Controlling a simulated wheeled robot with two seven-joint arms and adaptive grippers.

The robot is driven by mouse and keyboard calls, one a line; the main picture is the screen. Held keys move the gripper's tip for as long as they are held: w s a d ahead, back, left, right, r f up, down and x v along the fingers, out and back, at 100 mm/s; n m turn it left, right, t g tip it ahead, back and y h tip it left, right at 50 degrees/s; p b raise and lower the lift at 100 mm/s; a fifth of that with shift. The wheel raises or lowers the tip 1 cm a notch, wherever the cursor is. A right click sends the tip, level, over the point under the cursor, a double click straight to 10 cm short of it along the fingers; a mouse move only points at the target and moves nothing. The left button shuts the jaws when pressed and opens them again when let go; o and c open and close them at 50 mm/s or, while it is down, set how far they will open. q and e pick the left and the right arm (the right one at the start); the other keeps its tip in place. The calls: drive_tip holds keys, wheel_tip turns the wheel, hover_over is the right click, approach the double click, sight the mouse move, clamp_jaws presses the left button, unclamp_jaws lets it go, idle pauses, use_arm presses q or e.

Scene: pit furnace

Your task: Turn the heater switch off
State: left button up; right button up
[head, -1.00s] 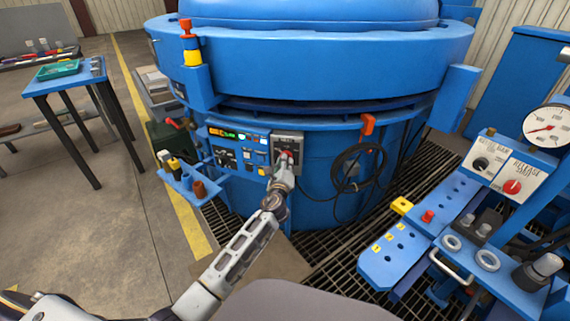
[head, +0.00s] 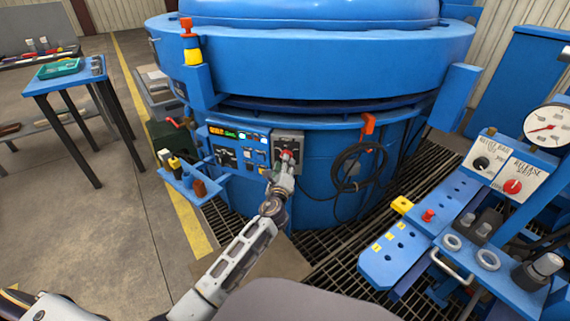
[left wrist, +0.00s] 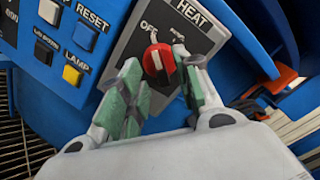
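The heater switch is a red knob (left wrist: 157,59) on a dark grey plate marked HEAT (left wrist: 128,49), with an OFF mark above it. In the head view the knob (head: 287,155) sits on the grey box at the furnace front. I cannot tell for sure which mark its pale pointer line faces. My left gripper (head: 283,171) is just in front of and below it. In the left wrist view the green-padded fingers (left wrist: 156,57) are spread, one on each side of the knob. Contact is unclear. My right gripper is out of view.
Left of the switch is a blue panel (left wrist: 57,82) with RESET and LAMP buttons. A black cable coil (head: 358,166) hangs to the right. A small blue shelf (head: 190,184) juts out at left. A console (head: 405,245) with gauge and knobs stands at right.

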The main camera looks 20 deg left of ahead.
use_arm(q)
drive_tip(key=s+d, duration=0.1)
drive_tip(key=s, duration=0.8)
drive_tip(key=shift+s+d, duration=0.3)
drive_tip(key=shift+s, duration=0.05)
drive_tip(key=shift+s+f, duration=0.1)
idle(0.5)
